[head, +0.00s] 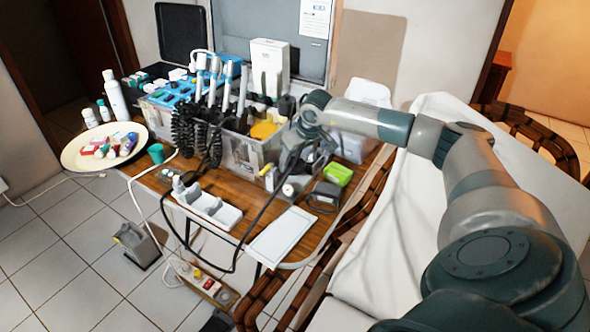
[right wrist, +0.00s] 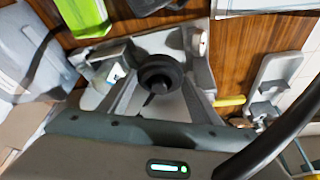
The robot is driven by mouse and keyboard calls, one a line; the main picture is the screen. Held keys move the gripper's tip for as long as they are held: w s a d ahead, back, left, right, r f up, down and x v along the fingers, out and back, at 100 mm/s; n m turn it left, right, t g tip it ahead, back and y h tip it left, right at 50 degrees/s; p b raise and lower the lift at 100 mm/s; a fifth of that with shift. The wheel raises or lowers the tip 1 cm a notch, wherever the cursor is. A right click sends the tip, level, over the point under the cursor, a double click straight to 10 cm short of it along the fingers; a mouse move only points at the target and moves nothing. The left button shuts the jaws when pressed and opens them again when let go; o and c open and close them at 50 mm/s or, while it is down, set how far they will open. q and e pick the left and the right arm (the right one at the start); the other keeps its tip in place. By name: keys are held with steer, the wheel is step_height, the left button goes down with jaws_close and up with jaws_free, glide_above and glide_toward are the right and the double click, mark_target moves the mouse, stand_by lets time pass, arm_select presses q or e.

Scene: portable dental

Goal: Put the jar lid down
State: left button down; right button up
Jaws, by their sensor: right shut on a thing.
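My right gripper (head: 284,178) reaches over the wooden table in the head view, beside a clear plastic bin. In the right wrist view the right gripper (right wrist: 150,55) is shut on the jar lid (right wrist: 160,74), a dark round piece with a raised knob between the fingers. In the head view the gripper mostly hides the lid. I cannot tell whether the lid touches anything beneath it. My left gripper is not in view.
A bright green box (head: 338,174) and a black power adapter (head: 325,195) lie right of the gripper. A white flat tray (head: 283,236) and a white holder (head: 208,207) lie in front. The clear bin (head: 240,152) holds tools with hanging black coiled cords. Some bare wood shows between them.

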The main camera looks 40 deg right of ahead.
mark_target(296, 166)
steer(key=shift+f+p, duration=0.55)
steer(key=shift+f, duration=1.5)
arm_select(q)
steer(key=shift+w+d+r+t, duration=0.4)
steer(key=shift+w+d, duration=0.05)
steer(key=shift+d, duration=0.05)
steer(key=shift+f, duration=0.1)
arm_select(e)
steer(key=shift+f, duration=0.1)
steer(key=o, duration=0.7)
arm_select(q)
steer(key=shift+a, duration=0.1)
arm_select(e)
steer(key=shift+o, duration=0.2)
